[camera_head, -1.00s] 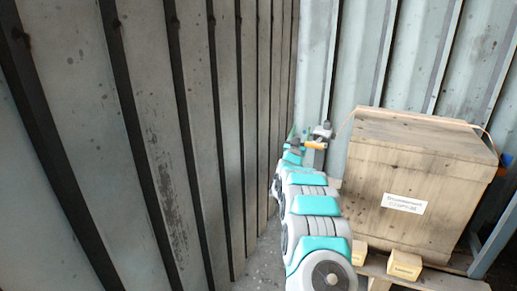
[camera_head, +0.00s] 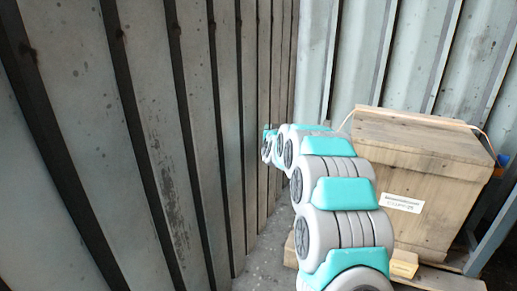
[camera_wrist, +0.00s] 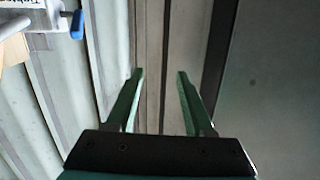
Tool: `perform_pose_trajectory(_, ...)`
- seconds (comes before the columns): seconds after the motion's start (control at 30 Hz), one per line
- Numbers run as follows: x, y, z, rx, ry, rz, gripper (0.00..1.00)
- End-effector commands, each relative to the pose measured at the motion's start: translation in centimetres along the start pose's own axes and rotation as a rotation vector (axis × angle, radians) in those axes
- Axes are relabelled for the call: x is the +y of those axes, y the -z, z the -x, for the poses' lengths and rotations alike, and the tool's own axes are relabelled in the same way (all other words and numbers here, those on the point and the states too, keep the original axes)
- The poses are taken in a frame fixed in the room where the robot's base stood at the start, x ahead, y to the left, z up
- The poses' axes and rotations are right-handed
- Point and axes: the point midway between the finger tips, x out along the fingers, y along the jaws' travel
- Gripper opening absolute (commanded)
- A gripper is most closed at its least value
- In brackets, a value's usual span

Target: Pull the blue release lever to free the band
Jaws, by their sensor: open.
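My gripper (camera_wrist: 160,73) is open and empty in the wrist view, its two green fingers pointing at ribbed metal wall. The blue lever (camera_wrist: 77,24) shows at the upper left of that view, to the left of the fingers and clear of them. It is beside a pale, labelled fitting (camera_wrist: 40,8) cut off by the frame edge. In the head view a thin band (camera_head: 415,117) runs over the top of a wooden crate (camera_head: 385,170). My arm hides the crate's left part, and the gripper cannot be made out there.
Ribbed metal walls stand close on the left (camera_head: 150,150) and behind the crate. The crate rests on a wooden pallet (camera_head: 440,280) with a yellow block (camera_head: 404,263) at its front. A grey-blue bar (camera_head: 492,235) leans at the right. A strip of floor shows left of my arm.

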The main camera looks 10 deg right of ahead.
Motion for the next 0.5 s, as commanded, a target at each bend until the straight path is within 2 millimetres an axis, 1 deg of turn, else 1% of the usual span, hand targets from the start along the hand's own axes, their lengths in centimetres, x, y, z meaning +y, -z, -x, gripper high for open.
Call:
perform_pose_trajectory(0.03, -0.5, 0.3, 0.7, -0.020, 0.013, -0.001, 0.53)
perform_pose_trajectory(0.23, -2.2, 0.1, 3.7, -0.119, 0.063, 0.003, 0.53)
perform_pose_trajectory(0.4, -3.5, -0.1, 6.4, -0.203, 0.101, 0.007, 0.53)
perform_pose_trajectory(0.5, -4.0, -0.5, 8.1, -0.255, 0.121, 0.012, 0.53)
